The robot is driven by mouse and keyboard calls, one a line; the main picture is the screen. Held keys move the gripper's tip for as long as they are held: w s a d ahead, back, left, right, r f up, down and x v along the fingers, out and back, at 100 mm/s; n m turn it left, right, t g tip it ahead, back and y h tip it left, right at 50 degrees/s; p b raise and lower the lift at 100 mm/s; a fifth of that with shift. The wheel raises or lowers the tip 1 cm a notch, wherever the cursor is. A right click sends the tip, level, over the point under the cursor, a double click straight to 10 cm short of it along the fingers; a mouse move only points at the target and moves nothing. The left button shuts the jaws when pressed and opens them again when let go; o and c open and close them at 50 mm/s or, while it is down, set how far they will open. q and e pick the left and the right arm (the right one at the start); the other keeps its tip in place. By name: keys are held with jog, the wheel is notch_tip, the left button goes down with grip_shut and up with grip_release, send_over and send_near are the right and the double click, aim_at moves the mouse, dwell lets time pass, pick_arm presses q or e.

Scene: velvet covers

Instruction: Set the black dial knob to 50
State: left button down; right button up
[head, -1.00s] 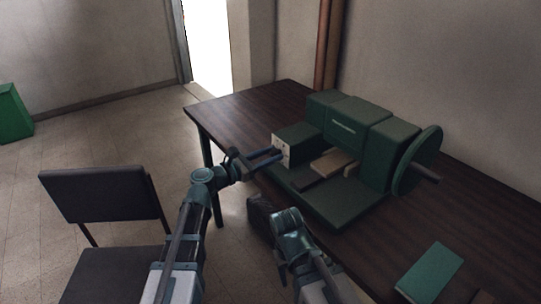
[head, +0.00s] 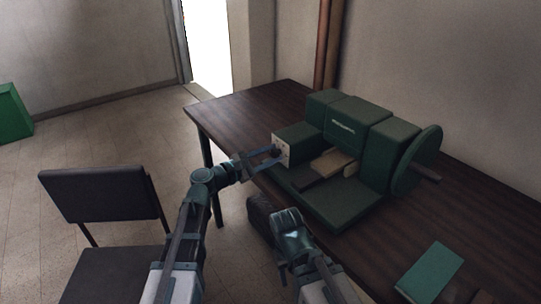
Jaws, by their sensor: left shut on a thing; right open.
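The green machine (head: 349,120) stands on the dark wooden table, with a pale plate (head: 281,147) on its left end. The black dial knob (head: 276,152) is a small dark shape on that plate, between my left gripper's fingertips. My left gripper (head: 274,154) reaches in from the left and is shut on the knob. The fingers hide part of it, and any scale marks are too small to read. My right gripper (head: 262,215) is lower, near the table's front edge, apart from the machine. It is open, though its fingers are hard to make out.
A green book-like block (head: 430,272) lies at the front right. A large green wheel (head: 415,160) with a handle is on the machine's right end. A dark chair (head: 100,210) stands left.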

pick_arm(q)
jog(key=m, duration=0.4)
jog(key=shift+m, duration=0.3)
jog(key=m, duration=0.3)
jog(key=shift+m, duration=0.4)
jog(key=m, duration=0.7)
jog(key=shift+s+f, duration=0.1)
jog(key=shift+f, duration=0.05)
jog(key=m, duration=0.3)
jog(key=shift+m, duration=0.4)
jog(key=m, duration=0.3)
jog(key=shift+m, duration=0.3)
jog(key=m, duration=0.3)
jog(key=shift+m, duration=2.1)
jog(key=shift+f, duration=0.1)
